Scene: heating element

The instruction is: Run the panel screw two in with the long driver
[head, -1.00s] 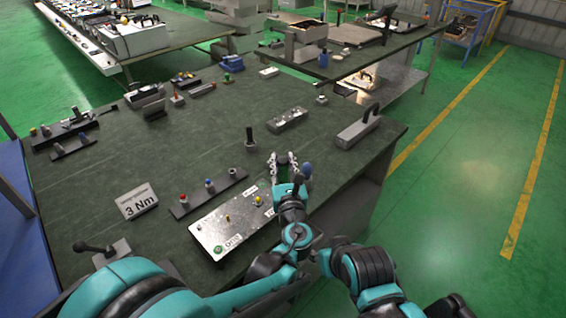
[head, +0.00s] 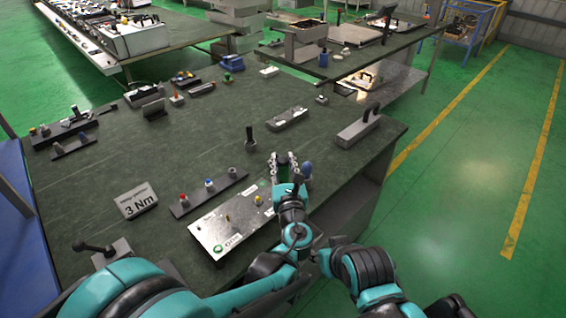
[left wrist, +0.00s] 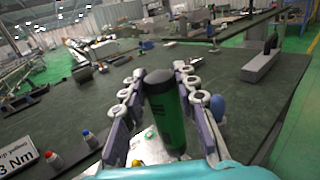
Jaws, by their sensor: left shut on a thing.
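My left gripper (head: 284,160) is shut on an upright driver with a dark top and a green handle (left wrist: 165,115), between its two fingers in the left wrist view. The driver's lower end is hidden by the gripper and wrist. The light metal panel (head: 215,230) lies just left of and below the gripper in the head view, partly covered by my arm. Yellow screw heads (head: 258,200) stand on it. I cannot tell whether the driver's tip touches a screw. A blue handle (head: 306,168) stands right beside the gripper. My right gripper does not show.
A 3 Nm sign (head: 137,201) and a dark rail with coloured knobs (head: 208,193) stand left of the panel. A dark peg on a base (head: 250,140), a metal block (head: 286,119) and a grey handled block (head: 357,131) stand beyond.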

